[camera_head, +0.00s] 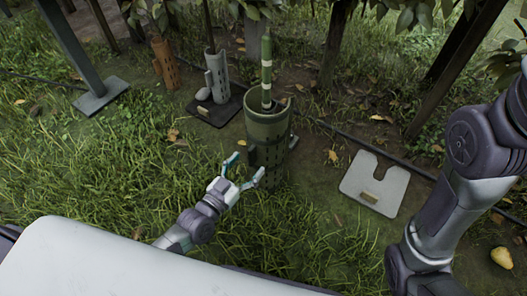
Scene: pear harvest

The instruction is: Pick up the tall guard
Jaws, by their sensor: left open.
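The tall guard is a green, perforated cylinder (270,130) standing upright in the grass near the middle of the view. It looks the largest of the guards in view. A green pole with pale bands (266,62) rises out of its open top. My left gripper (247,166) is open and empty at the lower left front of the guard, its fingers pointing toward the wall. I cannot tell whether a fingertip touches it. The foot of the guard is partly hidden by grass. My right arm shows at the right edge, but its gripper is out of view.
A grey guard (222,78) stands on a dark plate (212,112) behind left, with an orange guard (166,65) farther back. A pale notched plate (374,186) lies to the right. A yellow pear (501,257) lies at lower right. Tree trunks stand behind.

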